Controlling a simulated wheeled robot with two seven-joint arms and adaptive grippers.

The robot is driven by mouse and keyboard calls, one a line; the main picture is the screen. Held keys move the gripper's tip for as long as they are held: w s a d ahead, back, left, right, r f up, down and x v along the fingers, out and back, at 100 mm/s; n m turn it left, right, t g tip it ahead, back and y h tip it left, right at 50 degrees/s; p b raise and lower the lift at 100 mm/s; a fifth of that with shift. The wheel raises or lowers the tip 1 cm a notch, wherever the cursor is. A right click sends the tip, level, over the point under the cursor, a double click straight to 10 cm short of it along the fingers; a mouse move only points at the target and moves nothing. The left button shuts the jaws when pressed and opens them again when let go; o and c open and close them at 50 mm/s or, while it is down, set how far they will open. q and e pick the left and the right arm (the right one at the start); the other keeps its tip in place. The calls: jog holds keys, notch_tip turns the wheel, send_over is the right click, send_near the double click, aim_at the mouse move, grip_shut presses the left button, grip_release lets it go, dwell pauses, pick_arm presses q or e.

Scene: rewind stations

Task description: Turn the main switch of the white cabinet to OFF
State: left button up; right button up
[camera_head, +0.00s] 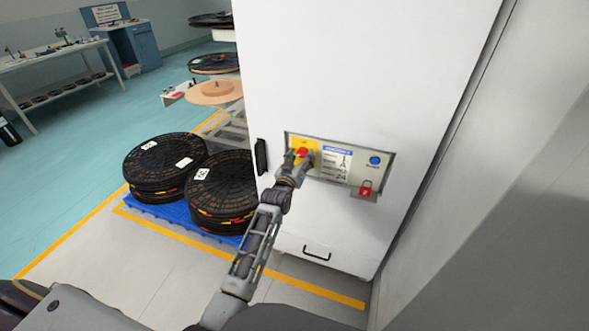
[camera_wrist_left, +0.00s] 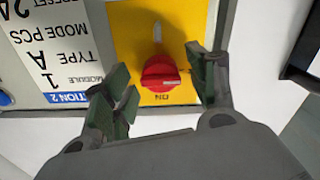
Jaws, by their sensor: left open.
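The white cabinet (camera_head: 365,70) stands at the centre right, with a control panel (camera_head: 335,179) on its front. The main switch is a red knob (camera_head: 302,152) on a yellow plate at the panel's left end. In the left wrist view, which is upside down, the red knob (camera_wrist_left: 158,73) has a pale mark on its side towards the "ON" lettering. My left gripper (camera_head: 296,162) is open in front of the switch. Its fingers stand on either side of the knob in the left wrist view (camera_wrist_left: 162,82), with gaps visible. My right gripper is not in view.
A black handle (camera_head: 261,156) is left of the panel. Black reel stacks (camera_head: 165,165) stand on a blue pallet (camera_head: 170,212) at left. Yellow-lined floor is clear in front.

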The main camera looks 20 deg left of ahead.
pick_arm(q)
jog(key=s, duration=1.1)
jog(key=shift+s+a, duration=0.2)
jog(key=shift+s, duration=0.2)
dwell(0.7)
